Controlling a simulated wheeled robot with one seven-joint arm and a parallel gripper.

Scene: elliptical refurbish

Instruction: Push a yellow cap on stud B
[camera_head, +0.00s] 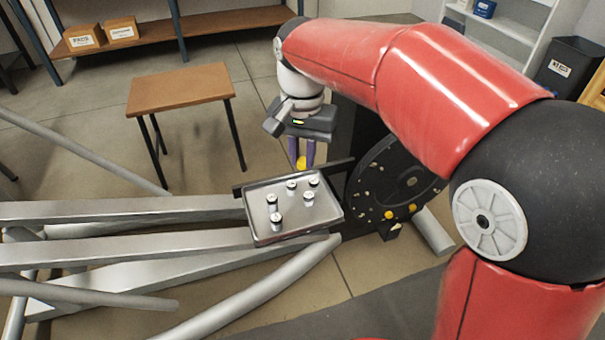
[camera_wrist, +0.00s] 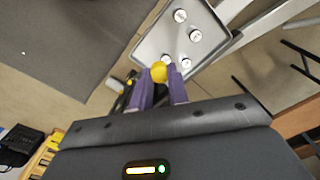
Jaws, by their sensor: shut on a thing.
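My gripper (camera_head: 301,153) points down above the floor, just beyond the far edge of the metal tray. Its purple fingers are shut on a yellow cap (camera_head: 301,163). In the wrist view the cap (camera_wrist: 159,71) sits between the fingertips (camera_wrist: 160,80). A dark round plate (camera_head: 372,186) with several small studs stands upright to the right of the tray. Two yellow caps (camera_head: 389,214) (camera_head: 412,208) show low on this plate. I cannot read any stud letter, so I cannot tell which is stud B. The held cap is apart from the plate.
The tray (camera_head: 262,238) holds several small white-topped pieces (camera_head: 276,219) and rests on metal beams (camera_head: 120,244). A wooden table (camera_head: 180,90) stands behind at the left. A dark bar (camera_head: 338,166) runs between tray and plate. Open floor lies beyond the tray.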

